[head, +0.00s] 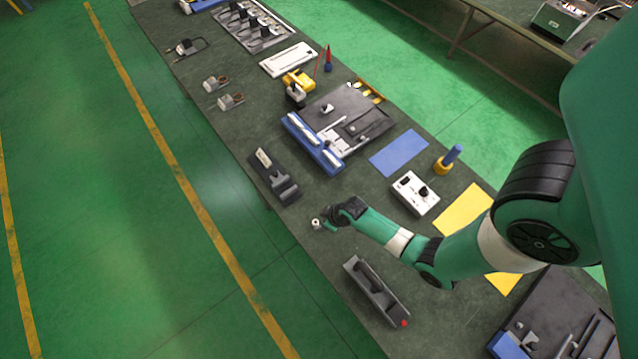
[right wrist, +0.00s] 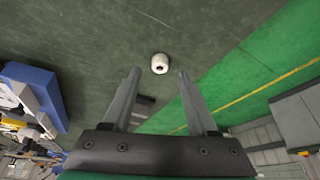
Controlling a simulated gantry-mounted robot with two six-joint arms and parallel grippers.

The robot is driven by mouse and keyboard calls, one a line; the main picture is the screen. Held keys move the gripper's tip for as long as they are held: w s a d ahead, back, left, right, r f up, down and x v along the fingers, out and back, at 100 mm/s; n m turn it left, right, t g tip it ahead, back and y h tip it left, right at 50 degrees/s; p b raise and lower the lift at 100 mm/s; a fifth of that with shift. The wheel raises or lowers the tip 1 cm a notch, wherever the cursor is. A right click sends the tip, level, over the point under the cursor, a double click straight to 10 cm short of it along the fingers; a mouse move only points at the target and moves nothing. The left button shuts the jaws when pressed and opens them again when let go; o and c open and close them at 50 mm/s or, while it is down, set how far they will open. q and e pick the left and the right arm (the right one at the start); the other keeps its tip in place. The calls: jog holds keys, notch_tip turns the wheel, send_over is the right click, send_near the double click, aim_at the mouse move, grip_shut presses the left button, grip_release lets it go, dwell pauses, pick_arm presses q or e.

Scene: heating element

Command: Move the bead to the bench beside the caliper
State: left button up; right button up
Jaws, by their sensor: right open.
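A small white bead (head: 316,223) lies on the dark bench (head: 235,125) near its front edge. In the right wrist view the bead (right wrist: 160,64) is rounded, with a darker spot on top, just beyond the fingertips and centred between them. My right gripper (head: 326,221) is beside the bead; its two grey fingers (right wrist: 159,75) are apart with nothing between them. I cannot clearly make out the caliper; a long dark tool (head: 275,178) lies on the bench further up and left of the bead. My left gripper is out of view.
A grey open holder (head: 377,292) stands below the bead. A tool tray with blue bars (head: 315,143), a blue mat (head: 398,153) and a white switch box (head: 414,194) lie beyond the gripper. Bench around the bead is bare; the green floor begins close by.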

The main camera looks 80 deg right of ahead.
jog(key=p+v, duration=0.5)
jog(key=v, duration=0.2)
jog(key=shift+r, duration=0.4)
jog(key=shift+s, duration=0.15)
